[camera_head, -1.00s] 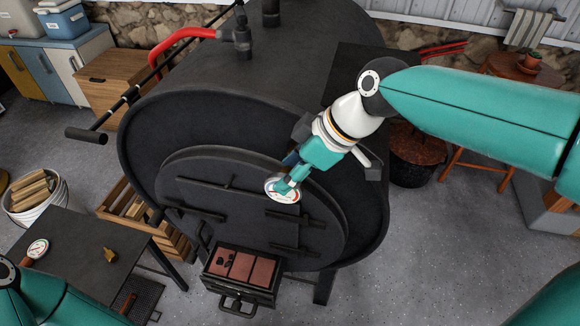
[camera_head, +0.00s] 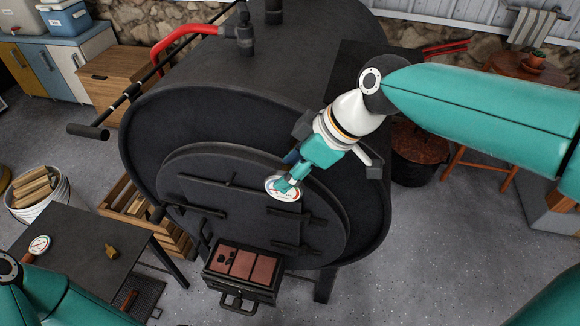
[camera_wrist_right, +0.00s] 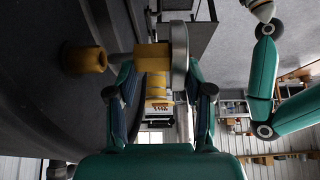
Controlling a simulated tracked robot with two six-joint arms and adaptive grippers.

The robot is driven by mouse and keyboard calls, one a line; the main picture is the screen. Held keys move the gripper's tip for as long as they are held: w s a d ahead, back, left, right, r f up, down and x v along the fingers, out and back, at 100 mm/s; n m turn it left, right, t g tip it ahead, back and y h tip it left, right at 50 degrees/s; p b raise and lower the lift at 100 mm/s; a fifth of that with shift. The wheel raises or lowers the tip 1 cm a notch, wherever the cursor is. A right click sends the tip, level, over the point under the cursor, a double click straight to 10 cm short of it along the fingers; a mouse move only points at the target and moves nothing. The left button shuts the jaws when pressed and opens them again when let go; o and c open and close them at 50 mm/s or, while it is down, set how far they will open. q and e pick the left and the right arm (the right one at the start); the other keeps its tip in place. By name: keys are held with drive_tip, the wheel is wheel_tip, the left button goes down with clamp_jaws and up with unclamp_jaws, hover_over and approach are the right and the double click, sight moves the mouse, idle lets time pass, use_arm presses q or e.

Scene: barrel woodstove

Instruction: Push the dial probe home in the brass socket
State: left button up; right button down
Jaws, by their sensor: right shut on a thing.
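My right gripper (camera_head: 292,174) is shut on the dial probe (camera_head: 283,190), in front of the stove's round front. Its white face is turned to the head camera. In the right wrist view the dial (camera_wrist_right: 180,50) shows edge-on with a brass block (camera_wrist_right: 152,58) beside it, just ahead of the fingers (camera_wrist_right: 160,92). The brass socket (camera_wrist_right: 86,60) sticks out of the dark stove surface, left of the block with a visible gap. In the head view, the dial and gripper hide the socket. My left arm shows, but its gripper does not.
The black barrel stove (camera_head: 255,110) fills the middle, with hinge bars on its door. A tray with reddish bricks (camera_head: 243,264) juts out below. A dark table (camera_head: 75,265) at left holds another dial (camera_head: 39,245) and a small brass piece (camera_head: 110,252).

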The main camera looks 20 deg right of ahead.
drive_tip(key=shift+w+d, duration=0.75)
drive_tip(key=shift+w, duration=0.35)
idle(0.8)
drive_tip(key=shift+s+a, duration=0.1)
drive_tip(key=shift+s+a+b, duration=0.35)
drive_tip(key=shift+s+a, duration=0.25)
drive_tip(key=shift+s, duration=0.3)
drive_tip(key=shift+s+b, duration=0.15)
drive_tip(key=shift+b, duration=0.15)
idle(1.0)
drive_tip(key=shift+w+d, duration=0.75)
drive_tip(key=shift+w, duration=0.35)
idle(0.5)
drive_tip(key=shift+s+a+f, duration=0.1)
drive_tip(key=shift+s, duration=0.05)
drive_tip(key=shift+s+a, duration=0.55)
drive_tip(key=shift+s, duration=0.3)
